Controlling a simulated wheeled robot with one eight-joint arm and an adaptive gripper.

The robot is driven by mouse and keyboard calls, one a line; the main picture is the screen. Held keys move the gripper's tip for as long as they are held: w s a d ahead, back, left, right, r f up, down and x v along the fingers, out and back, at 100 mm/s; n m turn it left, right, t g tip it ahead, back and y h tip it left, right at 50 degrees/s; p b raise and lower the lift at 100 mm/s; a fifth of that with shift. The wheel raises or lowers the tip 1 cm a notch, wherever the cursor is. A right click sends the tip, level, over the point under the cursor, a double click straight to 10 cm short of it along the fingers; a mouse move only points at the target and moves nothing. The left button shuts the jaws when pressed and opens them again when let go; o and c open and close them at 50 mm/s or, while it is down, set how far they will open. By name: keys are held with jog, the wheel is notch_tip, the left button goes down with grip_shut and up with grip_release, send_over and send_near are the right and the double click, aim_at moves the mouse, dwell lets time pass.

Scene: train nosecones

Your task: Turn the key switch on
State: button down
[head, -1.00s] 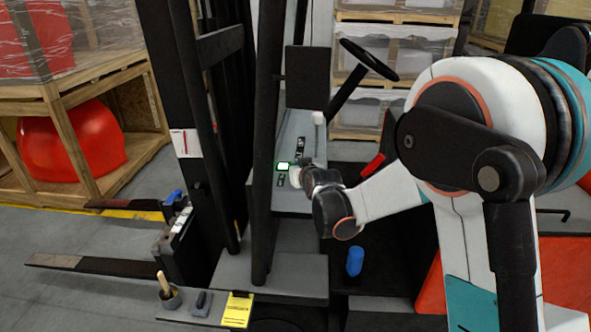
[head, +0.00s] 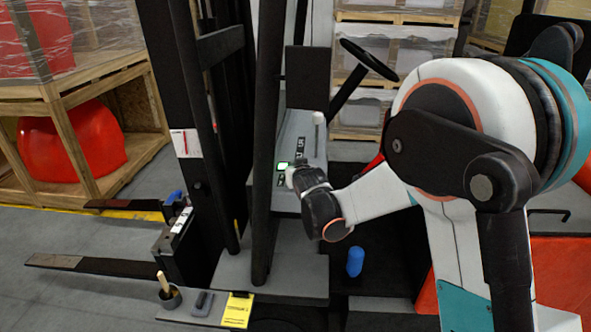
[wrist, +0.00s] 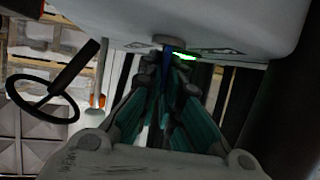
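In the head view my gripper (head: 292,177) is at the forklift's grey console (head: 311,133), just below a small lit green display (head: 283,165). There the key is hidden by my gripper.
A black steering wheel (head: 368,60) and a white-topped lever (head: 318,120) stand near the console. A dark mast post (head: 266,150) rises close to the left of my gripper. A blue cylinder (head: 355,262) and a yellow tag (head: 237,310) are lower down.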

jog(key=c, duration=1.8)
grip_release()
jog(key=v, duration=1.2)
